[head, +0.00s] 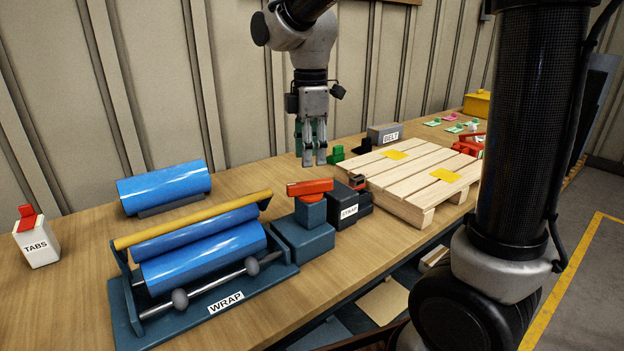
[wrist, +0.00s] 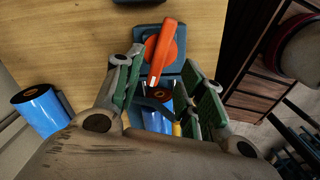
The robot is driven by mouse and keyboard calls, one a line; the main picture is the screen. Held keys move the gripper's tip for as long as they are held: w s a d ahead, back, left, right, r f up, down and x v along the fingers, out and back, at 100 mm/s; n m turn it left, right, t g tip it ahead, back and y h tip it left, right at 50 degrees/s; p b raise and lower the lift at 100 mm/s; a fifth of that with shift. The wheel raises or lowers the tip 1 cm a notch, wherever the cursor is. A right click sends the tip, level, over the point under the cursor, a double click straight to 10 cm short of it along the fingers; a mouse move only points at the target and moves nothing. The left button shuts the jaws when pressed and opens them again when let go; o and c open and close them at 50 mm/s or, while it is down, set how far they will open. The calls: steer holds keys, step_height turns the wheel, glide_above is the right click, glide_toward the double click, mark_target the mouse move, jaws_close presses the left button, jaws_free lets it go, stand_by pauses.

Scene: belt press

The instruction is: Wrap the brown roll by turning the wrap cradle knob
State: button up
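The wrap cradle (head: 142,333), a dark blue frame with a WRAP label, holds blue rolls (head: 205,258) under a yellow bar. No brown roll surface shows; in the wrist view a blue roll (wrist: 158,119) has a brownish end. At the cradle's right end, an orange-red knob (head: 310,187) with a bar handle sits on a dark blue block. My gripper (head: 312,160) points down above the table and shows above the knob in the head view. It is open and empty. In the wrist view the knob's handle (wrist: 162,50) lies beyond and between the fingertips (wrist: 163,68), apart from them.
Another blue roll (head: 165,187) lies on a stand behind the cradle. A black STRAP block (head: 350,208) stands right of the knob, close to a wooden pallet (head: 408,188). A white TABS dispenser (head: 37,243) is at far left. A grey BELT box (head: 384,135) stands at the back.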

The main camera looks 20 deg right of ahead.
mark_target(310, 182)
step_height(310, 182, down, 7)
steer(key=shift+f, duration=0.15)
jaws_close()
